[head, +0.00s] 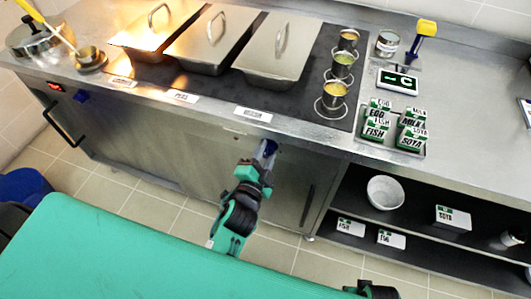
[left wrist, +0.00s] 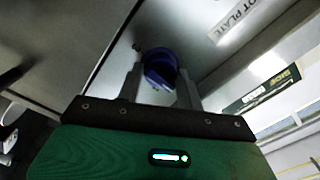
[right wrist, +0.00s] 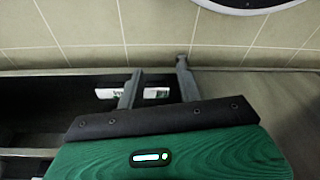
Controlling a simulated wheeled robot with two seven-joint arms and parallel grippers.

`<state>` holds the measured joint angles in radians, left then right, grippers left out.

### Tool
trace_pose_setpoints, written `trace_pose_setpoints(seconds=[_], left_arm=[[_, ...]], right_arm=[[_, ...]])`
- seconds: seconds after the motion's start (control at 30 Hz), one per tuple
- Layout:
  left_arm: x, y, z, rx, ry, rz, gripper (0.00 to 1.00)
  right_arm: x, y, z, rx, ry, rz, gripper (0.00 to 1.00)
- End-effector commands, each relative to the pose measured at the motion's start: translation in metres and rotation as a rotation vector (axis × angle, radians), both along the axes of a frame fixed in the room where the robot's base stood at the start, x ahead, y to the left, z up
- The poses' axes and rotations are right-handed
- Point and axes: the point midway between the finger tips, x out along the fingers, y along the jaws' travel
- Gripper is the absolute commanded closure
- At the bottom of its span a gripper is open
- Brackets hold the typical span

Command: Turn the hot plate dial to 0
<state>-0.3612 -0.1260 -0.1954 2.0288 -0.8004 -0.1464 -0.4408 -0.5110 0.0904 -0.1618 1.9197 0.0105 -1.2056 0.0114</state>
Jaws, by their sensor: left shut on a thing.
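The blue hot plate dial (left wrist: 160,68) sits on the counter's front panel, beside a label (left wrist: 238,18) reading "HOT PLATE" in the left wrist view. My left gripper (head: 266,150) is at the counter front in the head view, with its fingers shut on the dial, one on each side. In the head view the gripper mostly covers the dial, and its pointer setting cannot be read. My right gripper (right wrist: 158,66) is open and empty, facing the floor tiles and low shelves in the right wrist view. Only part of the right arm shows at the head view's bottom edge.
Another blue dial (head: 82,96) and a red display (head: 55,87) are at the counter's left end. Lidded pans (head: 282,50) and cups of soup (head: 334,95) stand on top. Open shelves (head: 370,215) hold a white bowl (head: 385,193).

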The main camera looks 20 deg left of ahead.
Motion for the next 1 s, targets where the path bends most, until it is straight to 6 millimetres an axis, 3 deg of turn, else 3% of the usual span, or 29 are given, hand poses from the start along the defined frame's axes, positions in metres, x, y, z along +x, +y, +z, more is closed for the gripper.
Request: trace_pose_setpoints(seconds=[0.5,0.53,0.63,1.0], left_arm=[[0.000,0.000,-0.001,-0.018,0.002,0.000,0.86],[0.000,0.000,-0.001,-0.018,0.002,0.000,0.59],[0.000,0.000,-0.001,-0.018,0.002,0.000,0.42],[0.001,0.001,0.000,-0.017,0.001,0.000,0.42]], right_arm=[[0.007,0.001,0.002,0.001,-0.012,0.002,0.64],[0.007,0.001,0.002,0.002,-0.012,0.002,0.64],[0.005,0.001,0.002,0.001,-0.010,0.002,0.64],[-0.003,0.002,0.001,0.002,0.002,0.002,0.64]])
